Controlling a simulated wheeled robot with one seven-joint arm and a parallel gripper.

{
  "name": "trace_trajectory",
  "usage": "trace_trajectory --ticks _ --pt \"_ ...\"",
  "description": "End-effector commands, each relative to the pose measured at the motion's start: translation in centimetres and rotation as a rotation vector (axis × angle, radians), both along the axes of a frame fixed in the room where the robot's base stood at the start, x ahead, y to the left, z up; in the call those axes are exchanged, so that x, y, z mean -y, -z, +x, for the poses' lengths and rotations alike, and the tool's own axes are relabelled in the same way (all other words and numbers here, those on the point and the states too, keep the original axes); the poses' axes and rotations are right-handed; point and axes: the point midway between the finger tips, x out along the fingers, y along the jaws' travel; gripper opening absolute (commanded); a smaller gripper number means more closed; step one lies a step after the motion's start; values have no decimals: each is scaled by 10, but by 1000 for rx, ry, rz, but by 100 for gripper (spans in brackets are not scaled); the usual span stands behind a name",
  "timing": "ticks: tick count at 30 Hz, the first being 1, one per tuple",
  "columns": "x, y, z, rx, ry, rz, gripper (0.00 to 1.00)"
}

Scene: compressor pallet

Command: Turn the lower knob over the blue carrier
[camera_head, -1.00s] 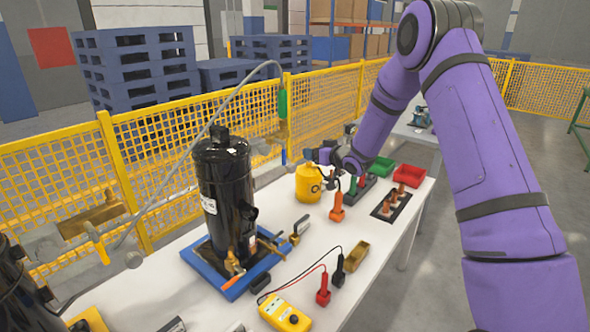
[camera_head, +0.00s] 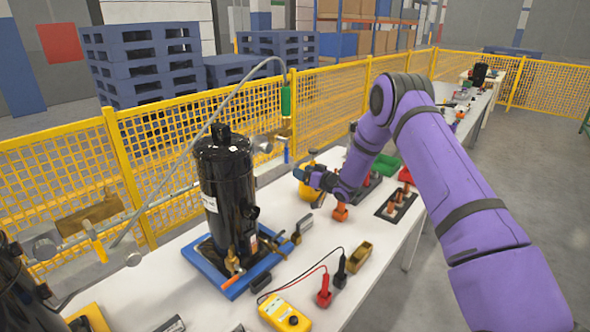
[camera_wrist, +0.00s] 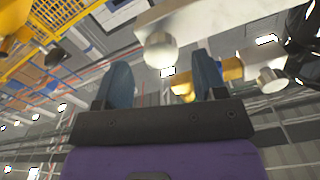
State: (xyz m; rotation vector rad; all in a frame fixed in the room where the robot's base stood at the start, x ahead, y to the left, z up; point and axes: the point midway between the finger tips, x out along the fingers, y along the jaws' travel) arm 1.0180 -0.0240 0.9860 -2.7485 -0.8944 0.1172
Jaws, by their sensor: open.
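The blue carrier (camera_head: 207,271) is a flat tray on the white table, under a tall black compressor (camera_head: 226,190). Small brass and orange fittings (camera_head: 233,264) sit at the compressor's foot, over the carrier; which is the lower knob I cannot tell. My gripper (camera_head: 308,182) is right of the compressor, above the table, pointing left. In the wrist view, its two blue fingers (camera_wrist: 162,74) stand apart with nothing held. Beyond them show a round grey knob-like end (camera_wrist: 160,51), a second one (camera_wrist: 272,80) and a yellowish block (camera_wrist: 228,69). The gripper partly hides a yellow bottle.
A yellow meter (camera_head: 285,314) with red and black probes lies at the table's front. A small brass box (camera_head: 359,256) and a dark fitting rack (camera_head: 396,206) lie to the right. A yellow mesh fence (camera_head: 170,125) and grey hose (camera_head: 190,150) stand behind.

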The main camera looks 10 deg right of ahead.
Motion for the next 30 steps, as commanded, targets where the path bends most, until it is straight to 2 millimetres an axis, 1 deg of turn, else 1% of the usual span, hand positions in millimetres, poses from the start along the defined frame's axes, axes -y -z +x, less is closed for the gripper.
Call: trace_trajectory --ticks 1,3,9,13,20,21,22,23,24,26,27,30 --pt "-6 1 7 2 -2 -1 64" --pt "-12 0 16 2 -1 0 64" --pt "-24 0 32 0 0 0 64" --pt "-26 0 36 0 1 0 64" --pt "-26 0 37 -1 1 1 64" --pt "-26 0 37 -1 1 1 62" --pt "-26 0 37 0 1 0 55" --pt "-26 0 37 0 1 0 48" --pt "-26 0 37 0 1 0 39" --pt "-26 0 37 0 1 0 25" --pt "-26 0 37 0 1 0 16" --pt "-26 0 36 0 1 0 15"
